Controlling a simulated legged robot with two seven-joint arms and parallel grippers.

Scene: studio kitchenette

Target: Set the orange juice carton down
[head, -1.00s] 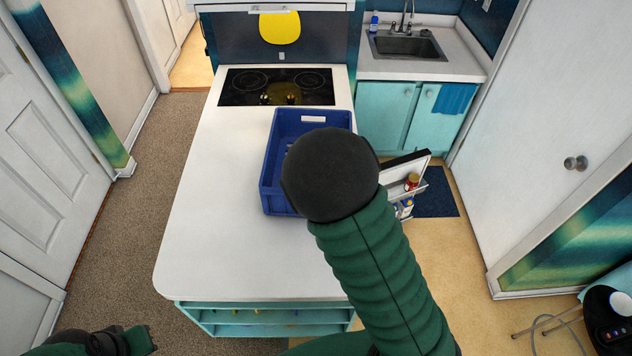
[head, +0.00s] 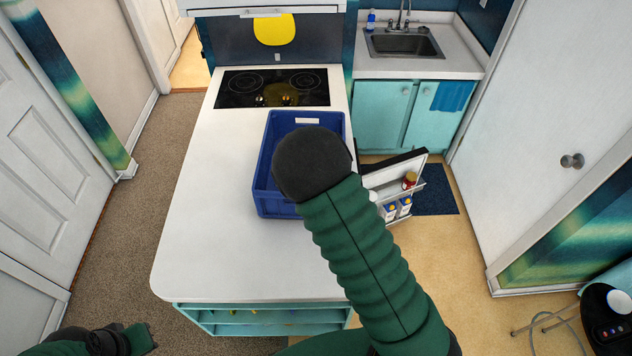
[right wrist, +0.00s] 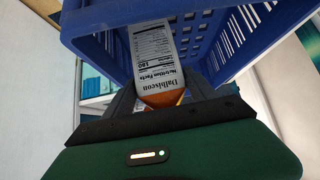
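In the right wrist view, an orange juice carton (right wrist: 155,50) with a white nutrition label and an orange part lies between the dark fingers of my right gripper (right wrist: 161,92). The fingers close on its sides. A blue crate (right wrist: 105,20) surrounds the carton's far end in that view; whether the carton touches the crate floor is hidden. In the head view my right forearm covers the gripper and the carton. The blue crate (head: 262,180) stands on the white counter (head: 200,220). My left gripper (head: 135,340) is low at the left edge, its fingers not clear.
A black cooktop (head: 272,87) is at the counter's far end. An open door with shelves (head: 392,180) holding a red jar (head: 409,180) and small cartons (head: 396,208) is right of the counter. The counter left of the crate is clear. A sink (head: 403,42) is at the back right.

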